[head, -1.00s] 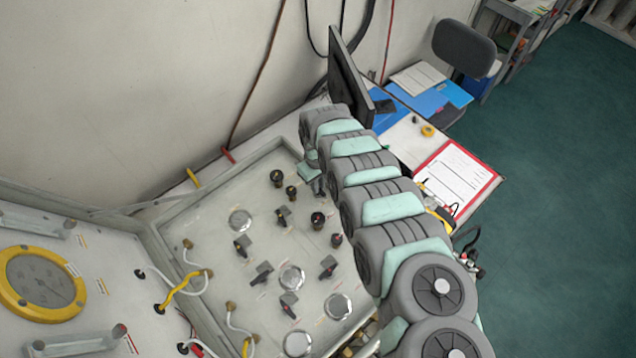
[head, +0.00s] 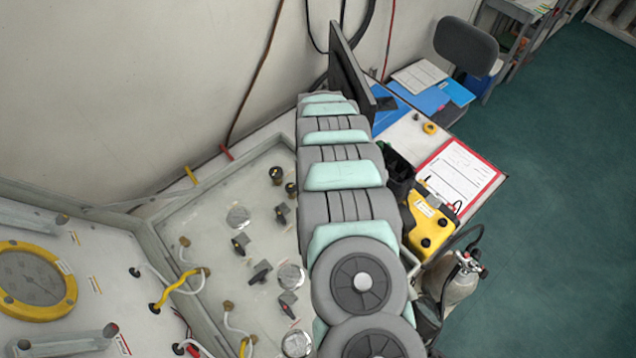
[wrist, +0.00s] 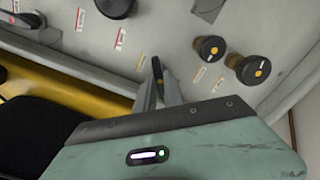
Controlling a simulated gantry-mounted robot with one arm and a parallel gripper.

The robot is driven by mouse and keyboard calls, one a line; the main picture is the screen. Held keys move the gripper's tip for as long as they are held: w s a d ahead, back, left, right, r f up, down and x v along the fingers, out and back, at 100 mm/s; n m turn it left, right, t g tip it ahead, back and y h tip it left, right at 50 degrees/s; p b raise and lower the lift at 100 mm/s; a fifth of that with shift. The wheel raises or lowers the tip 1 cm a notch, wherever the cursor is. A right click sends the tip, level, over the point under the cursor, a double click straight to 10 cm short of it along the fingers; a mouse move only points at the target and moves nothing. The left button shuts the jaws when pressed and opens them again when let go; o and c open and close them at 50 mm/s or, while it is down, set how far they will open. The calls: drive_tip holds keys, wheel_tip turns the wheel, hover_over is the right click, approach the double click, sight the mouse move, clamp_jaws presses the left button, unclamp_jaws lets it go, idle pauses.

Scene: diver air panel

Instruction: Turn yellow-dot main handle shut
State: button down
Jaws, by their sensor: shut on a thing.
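In the wrist view, my gripper (wrist: 161,92) reaches down to the panel, its two grey fingers closed on a thin dark handle (wrist: 157,68) with a small yellow mark. The handle is seen nearly edge-on, and most of it is hidden by the fingers and my teal gripper body. Beside it on the panel is a yellow label. In the head view my arm covers the gripper and this handle.
Two round black knobs with yellow dots, one (wrist: 210,48) nearer and one (wrist: 254,69) further right, stand close to my gripper. Black lever handles (head: 260,271) and round gauges (head: 292,277) fill the panel (head: 215,205). A yellow case (head: 432,220) sits right of my arm.

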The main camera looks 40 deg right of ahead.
drive_tip(key=m, duration=0.4)
drive_tip(key=shift+w+m+b, duration=0.15)
drive_tip(key=shift+m+b, duration=0.15)
drive_tip(key=shift+b, duration=0.05)
drive_tip(key=shift+m, duration=1.4)
drive_tip(key=c, duration=1.5)
unclamp_jaws()
drive_tip(key=shift+o, duration=0.2)
drive_tip(key=shift+r, duration=0.1)
wheel_tip(320, 180, up, 11)
drive_tip(key=b, duration=0.1)
drive_tip(key=shift+f, duration=0.2)
